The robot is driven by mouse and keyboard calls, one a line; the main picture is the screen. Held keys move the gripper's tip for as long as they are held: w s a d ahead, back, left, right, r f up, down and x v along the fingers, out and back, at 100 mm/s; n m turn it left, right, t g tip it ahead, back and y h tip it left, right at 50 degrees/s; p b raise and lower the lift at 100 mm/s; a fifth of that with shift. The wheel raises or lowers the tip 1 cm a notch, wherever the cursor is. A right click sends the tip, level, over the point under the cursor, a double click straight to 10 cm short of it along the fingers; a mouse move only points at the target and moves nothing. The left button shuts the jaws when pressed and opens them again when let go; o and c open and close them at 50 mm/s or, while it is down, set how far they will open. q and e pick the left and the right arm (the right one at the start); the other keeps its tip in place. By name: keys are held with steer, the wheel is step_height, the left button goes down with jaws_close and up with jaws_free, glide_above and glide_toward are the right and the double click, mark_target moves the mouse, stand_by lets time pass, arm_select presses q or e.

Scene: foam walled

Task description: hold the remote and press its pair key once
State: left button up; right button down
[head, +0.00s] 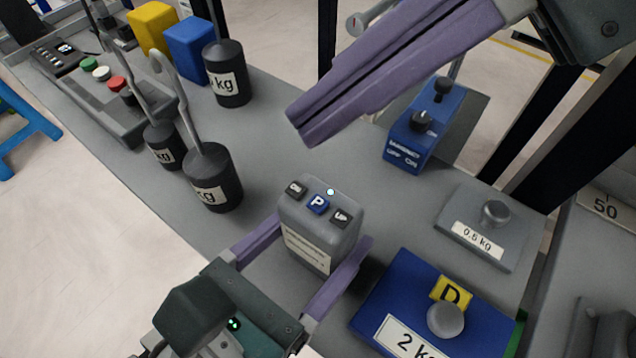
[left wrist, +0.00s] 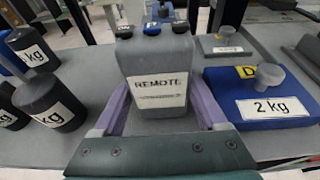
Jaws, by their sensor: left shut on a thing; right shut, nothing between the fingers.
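The remote (head: 320,222) is a grey box with three keys on top: a dark one, a blue key marked P (head: 318,203) in the middle and another dark one. A small pale light shows near its top edge. My left gripper (head: 303,258) is shut on the remote, one purple finger on each side. In the left wrist view the remote (left wrist: 158,65) stands upright between the fingers, its REMOTE label facing the camera. My right gripper (head: 303,125) is shut and empty, its fingertips above and beyond the remote, apart from the keys.
Black weights with hooks (head: 212,178) stand left of the remote. A blue 2 kg block (head: 395,295) and a grey 0.5 kg block (head: 490,235) lie to the right. A blue switch box (head: 408,150) stands behind. A tray with coloured buttons (head: 125,125) is at the far left.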

arm_select(q)
steer(key=o, duration=1.4)
